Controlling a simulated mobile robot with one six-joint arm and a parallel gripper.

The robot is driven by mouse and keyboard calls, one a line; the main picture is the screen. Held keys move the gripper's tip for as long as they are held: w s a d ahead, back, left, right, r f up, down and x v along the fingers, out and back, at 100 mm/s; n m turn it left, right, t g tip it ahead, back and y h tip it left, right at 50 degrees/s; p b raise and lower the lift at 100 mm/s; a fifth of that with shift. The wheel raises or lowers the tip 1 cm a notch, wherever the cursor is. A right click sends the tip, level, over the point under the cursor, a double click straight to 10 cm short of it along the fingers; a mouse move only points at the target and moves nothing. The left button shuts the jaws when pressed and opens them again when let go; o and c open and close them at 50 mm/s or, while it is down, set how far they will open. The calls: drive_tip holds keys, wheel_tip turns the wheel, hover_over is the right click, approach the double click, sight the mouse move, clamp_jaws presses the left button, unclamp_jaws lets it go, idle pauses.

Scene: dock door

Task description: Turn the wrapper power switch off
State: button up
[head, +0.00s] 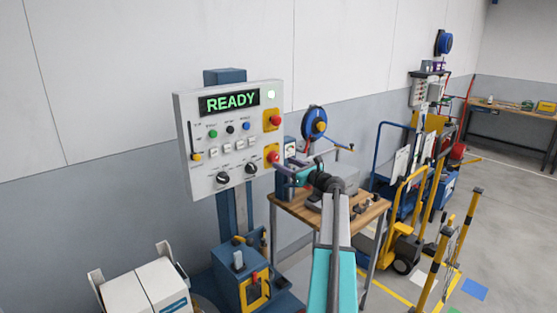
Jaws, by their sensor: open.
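The wrapper's control panel (228,165) is a light grey box on a blue column, with a green READY display (232,102) and a lit lamp at its top right. On its right side are a red button on a yellow plate (274,120) and, below it, a red knob on a yellow plate (272,157), which looks like the power switch. My gripper (280,167) is open, its tips just beside and below the lower red knob. Contact with the knob and the knob's exact angle cannot be told.
A wooden-topped bench (290,205) stands behind my arm. A yellow pallet truck (405,240) and yellow posts (440,250) are to the right. White boxes (150,290) sit at lower left.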

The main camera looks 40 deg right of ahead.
sight(276, 159)
drive_tip(key=shift+w+d+p, duration=0.2)
drive_tip(key=shift+w+p, duration=0.45)
drive_tip(key=shift+w, duration=1.7)
drive_tip(key=c, duration=1.1)
drive_tip(key=shift+o, duration=0.2)
